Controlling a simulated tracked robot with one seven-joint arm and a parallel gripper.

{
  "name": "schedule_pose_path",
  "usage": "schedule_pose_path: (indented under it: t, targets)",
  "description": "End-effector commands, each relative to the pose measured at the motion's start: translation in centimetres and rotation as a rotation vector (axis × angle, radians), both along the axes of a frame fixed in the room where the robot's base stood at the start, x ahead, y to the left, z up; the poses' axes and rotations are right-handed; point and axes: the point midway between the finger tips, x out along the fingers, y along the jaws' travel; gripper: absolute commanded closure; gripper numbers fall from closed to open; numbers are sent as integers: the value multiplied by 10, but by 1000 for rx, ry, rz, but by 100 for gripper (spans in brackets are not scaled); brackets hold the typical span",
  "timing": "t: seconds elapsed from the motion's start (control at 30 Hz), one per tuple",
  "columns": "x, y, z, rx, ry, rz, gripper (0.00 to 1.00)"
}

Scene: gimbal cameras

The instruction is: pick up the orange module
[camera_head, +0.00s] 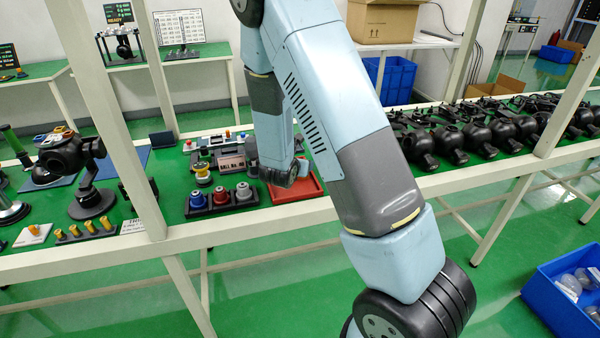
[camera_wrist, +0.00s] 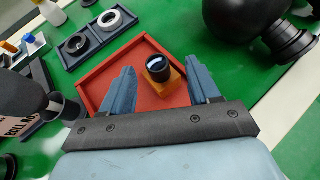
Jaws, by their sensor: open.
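The orange module (camera_wrist: 165,86) is a small orange block with a dark round lens on top. In the wrist view it sits in the red tray (camera_wrist: 103,72), near the tray's right side. My gripper (camera_wrist: 161,63) is open, with one blue finger on each side of the module. The gripper is empty. In the head view my gripper is over the red tray (camera_head: 309,190) on the green bench, and the module cannot be made out there.
A blue tray with two rings (camera_wrist: 92,40) lies beside the red tray. A black rounded unit (camera_wrist: 245,22) stands close on the right. In the head view a dark holder with colored knobs (camera_head: 222,200) is left of the red tray, and several black units (camera_head: 455,140) line the bench at right.

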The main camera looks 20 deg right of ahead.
Motion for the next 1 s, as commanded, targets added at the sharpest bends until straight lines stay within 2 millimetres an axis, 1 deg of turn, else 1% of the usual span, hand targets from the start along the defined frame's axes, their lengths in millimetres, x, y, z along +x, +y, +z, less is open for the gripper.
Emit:
schedule_pose_path:
  t: [0.3, 0.57, 1.0]
  targets:
    - [30, -15, -21, -2, 0, 0, 39]
    - [33, -17, -22, -1, -1, 0, 39]
    - [33, -17, -22, -1, -1, 0, 80]
